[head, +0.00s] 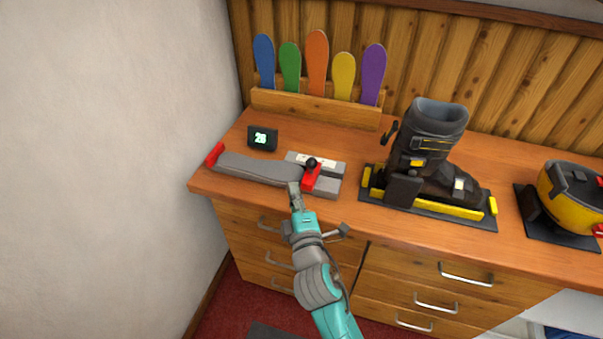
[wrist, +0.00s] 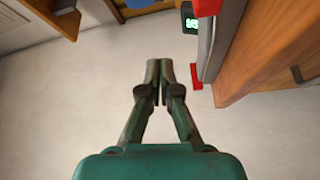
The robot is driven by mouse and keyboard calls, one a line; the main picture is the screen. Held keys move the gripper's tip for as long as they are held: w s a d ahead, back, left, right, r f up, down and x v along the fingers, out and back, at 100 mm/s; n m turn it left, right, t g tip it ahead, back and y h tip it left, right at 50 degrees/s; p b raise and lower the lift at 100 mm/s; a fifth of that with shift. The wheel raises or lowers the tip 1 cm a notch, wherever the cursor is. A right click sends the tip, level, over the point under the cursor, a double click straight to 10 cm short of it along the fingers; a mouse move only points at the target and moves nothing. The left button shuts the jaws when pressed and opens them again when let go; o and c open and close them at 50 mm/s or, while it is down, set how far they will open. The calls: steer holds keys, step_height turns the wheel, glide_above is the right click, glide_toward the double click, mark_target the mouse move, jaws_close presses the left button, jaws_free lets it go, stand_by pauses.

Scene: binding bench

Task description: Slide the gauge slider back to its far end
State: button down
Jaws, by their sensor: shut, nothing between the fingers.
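The gauge (head: 330,182) lies on the bench top near its left front corner. Its red slider (head: 311,178) with a black knob (head: 311,162) is at the right part of the gauge, by a pale scale plate. My gripper (head: 293,187) is at the gauge's front side, just left of the slider; contact cannot be told. In the wrist view my gripper (wrist: 159,68) is shut and empty, and red gauge parts (wrist: 207,8) show to its right.
A small display (head: 262,138) with green digits stands behind the sole. A black ski boot (head: 430,140) on a yellow-edged base stands to the right, with a yellow helmet-like item (head: 570,194) beyond. Coloured tongue-shaped boards (head: 317,62) stand in a rear rack. A wall is at left.

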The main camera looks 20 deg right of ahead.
mark_target(312, 169)
steer(key=shift+w+d+f, duration=0.1)
steer(key=shift+w+d, duration=0.65)
steer(key=shift+w, duration=0.5)
steer(key=shift+w+d+r, duration=0.1)
steer(key=shift+w+d, duration=0.65)
steer(key=shift+w, duration=0.55)
steer(key=shift+w+d+f, duration=0.1)
steer(key=shift+w+d, duration=0.65)
steer(key=shift+w, duration=0.5)
